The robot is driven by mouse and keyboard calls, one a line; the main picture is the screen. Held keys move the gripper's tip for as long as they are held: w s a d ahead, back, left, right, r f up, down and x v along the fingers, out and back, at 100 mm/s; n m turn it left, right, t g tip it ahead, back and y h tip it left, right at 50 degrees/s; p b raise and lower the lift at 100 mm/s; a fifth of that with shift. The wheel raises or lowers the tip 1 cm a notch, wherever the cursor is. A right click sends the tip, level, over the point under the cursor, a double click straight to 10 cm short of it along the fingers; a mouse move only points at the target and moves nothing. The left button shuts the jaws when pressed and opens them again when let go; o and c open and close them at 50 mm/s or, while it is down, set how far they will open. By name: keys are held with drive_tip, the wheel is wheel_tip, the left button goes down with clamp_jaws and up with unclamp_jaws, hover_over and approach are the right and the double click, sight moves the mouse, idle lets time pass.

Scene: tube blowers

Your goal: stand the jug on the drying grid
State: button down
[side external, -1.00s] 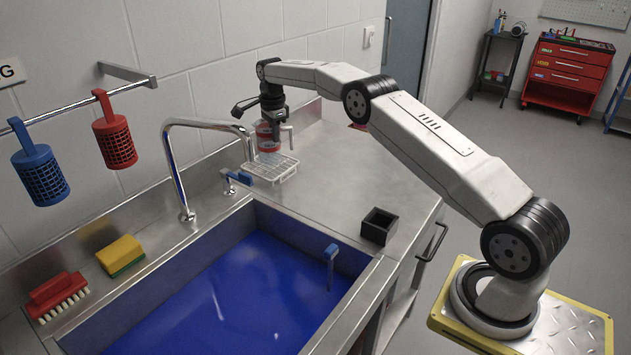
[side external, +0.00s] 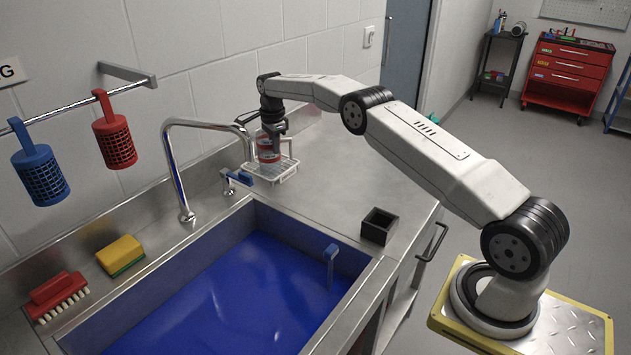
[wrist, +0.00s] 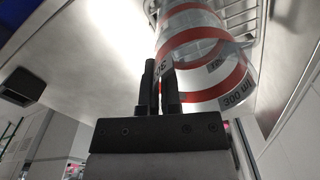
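The jug (side external: 266,150), clear with red bands, is over the drying grid (side external: 284,173), a pale wire rack on the steel counter beside the tap. It looks upright. I cannot tell whether its base touches the grid or is just above it. My gripper (side external: 277,128) is at the jug's side. In the wrist view, the two dark fingers of my gripper (wrist: 160,85) are close together against the jug (wrist: 208,55), apparently on its handle, which they hide. The grid's wires (wrist: 238,14) show beyond the jug.
The tap (side external: 180,165) stands left of the grid, by the sink (side external: 235,290) with blue inside. A black open box (side external: 378,226) sits at the counter's right edge. A sponge (side external: 120,255) and brush (side external: 57,296) lie on the left ledge. The counter right of the grid is clear.

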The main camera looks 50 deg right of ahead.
drive_tip(key=shift+f, duration=0.15)
drive_tip(key=c, duration=0.8)
unclamp_jaws()
drive_tip(key=shift+r, duration=3.95)
